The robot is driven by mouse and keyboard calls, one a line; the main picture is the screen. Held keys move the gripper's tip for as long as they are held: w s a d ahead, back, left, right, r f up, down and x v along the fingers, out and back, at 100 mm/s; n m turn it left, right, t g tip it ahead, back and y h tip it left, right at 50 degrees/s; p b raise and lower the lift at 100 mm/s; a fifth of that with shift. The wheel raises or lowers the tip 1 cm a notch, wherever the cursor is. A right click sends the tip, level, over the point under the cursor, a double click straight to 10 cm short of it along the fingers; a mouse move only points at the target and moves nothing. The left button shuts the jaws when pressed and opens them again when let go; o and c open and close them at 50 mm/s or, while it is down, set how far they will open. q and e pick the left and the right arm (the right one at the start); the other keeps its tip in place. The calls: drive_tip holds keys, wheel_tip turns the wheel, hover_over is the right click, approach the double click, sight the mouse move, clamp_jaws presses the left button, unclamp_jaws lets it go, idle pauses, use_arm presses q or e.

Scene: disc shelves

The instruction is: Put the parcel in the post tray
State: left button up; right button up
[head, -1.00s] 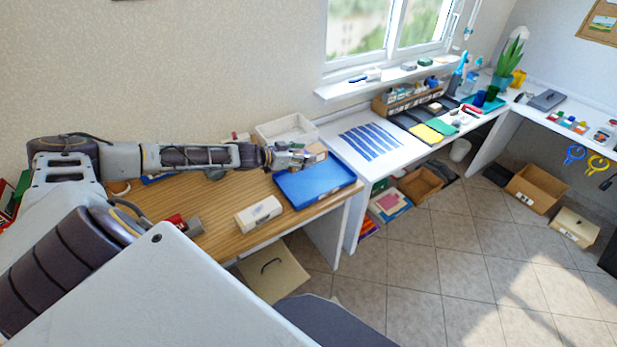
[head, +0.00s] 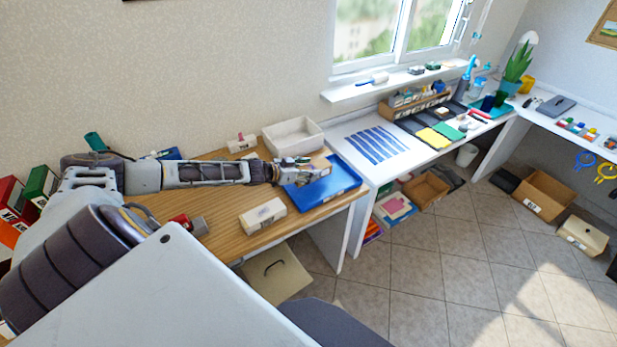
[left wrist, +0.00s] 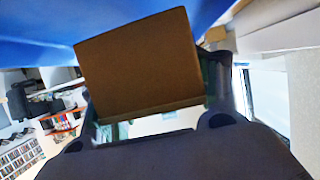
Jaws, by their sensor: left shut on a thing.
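The parcel is a small brown box (head: 321,164) held in my left gripper (head: 306,170). It fills the middle of the left wrist view (left wrist: 140,65), between the fingers. The post tray appears to be the shallow blue tray (head: 335,190) at the right end of the wooden desk. The parcel and gripper are over the tray's far left part in the head view. Blue tray surface (left wrist: 35,38) shows beside the parcel in the wrist view. I cannot tell whether the parcel touches it. My right gripper is out of view.
An empty white tray (head: 293,137) stands behind the blue tray. A white labelled box (head: 263,216) sits at the desk's front edge. A red-and-grey object (head: 190,225) lies further left. A white table with blue strips (head: 376,144) adjoins on the right.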

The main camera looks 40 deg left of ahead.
use_arm(q)
drive_tip(key=shift+f, duration=1.65)
drive_tip(key=o, duration=1.2)
drive_tip(key=shift+f, duration=0.1)
drive_tip(key=shift+s, duration=0.2)
